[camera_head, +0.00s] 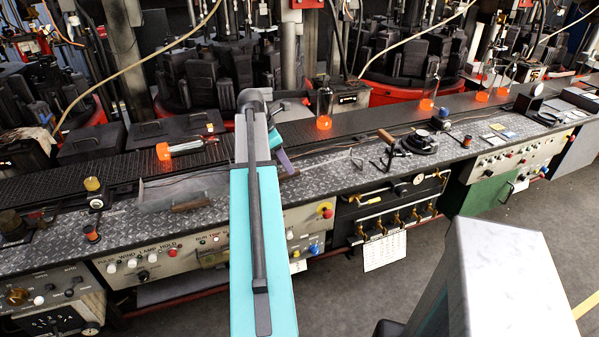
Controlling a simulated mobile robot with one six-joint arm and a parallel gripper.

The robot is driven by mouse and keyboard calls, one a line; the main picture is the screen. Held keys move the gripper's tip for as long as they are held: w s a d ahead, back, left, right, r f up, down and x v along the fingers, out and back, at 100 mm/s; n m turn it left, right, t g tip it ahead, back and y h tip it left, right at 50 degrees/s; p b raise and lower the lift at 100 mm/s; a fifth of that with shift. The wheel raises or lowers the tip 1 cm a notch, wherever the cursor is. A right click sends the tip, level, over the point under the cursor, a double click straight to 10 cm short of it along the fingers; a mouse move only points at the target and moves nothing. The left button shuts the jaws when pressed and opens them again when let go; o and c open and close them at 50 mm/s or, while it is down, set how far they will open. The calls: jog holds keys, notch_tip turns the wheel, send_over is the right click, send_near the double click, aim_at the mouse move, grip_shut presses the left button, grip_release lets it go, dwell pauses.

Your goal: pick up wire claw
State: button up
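A thin, pale wire piece (355,159), which looks like the wire claw, lies on the diamond-plate bench top right of my arm. It is small, and its exact shape is hard to make out. My teal arm rises through the middle of the view and hides part of the bench. The teal and purple end of my arm, with my gripper (287,165), shows just right of the upper arm, low over the bench and left of the wire piece. The fingers are too small and too covered to read. A gap shows between my gripper and the wire piece.
A dark hooked tool (382,157) and a round black fixture (420,142) sit right of the wire. A metal scoop with a brown handle (192,205) lies left of my arm. Glowing orange glassware (324,122) stands behind. Control panels with knobs front the bench.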

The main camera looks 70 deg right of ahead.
jog(key=shift+d+f, duration=0.1)
dwell(0.3)
jog(key=shift+p+x, duration=0.55)
jog(key=shift+x, duration=0.35)
jog(key=shift+d+p+x, duration=0.25)
jog(key=shift+p+x, duration=0.1)
jog(key=shift+x, duration=1.2)
grip_shut()
jog(key=shift+r, duration=0.25)
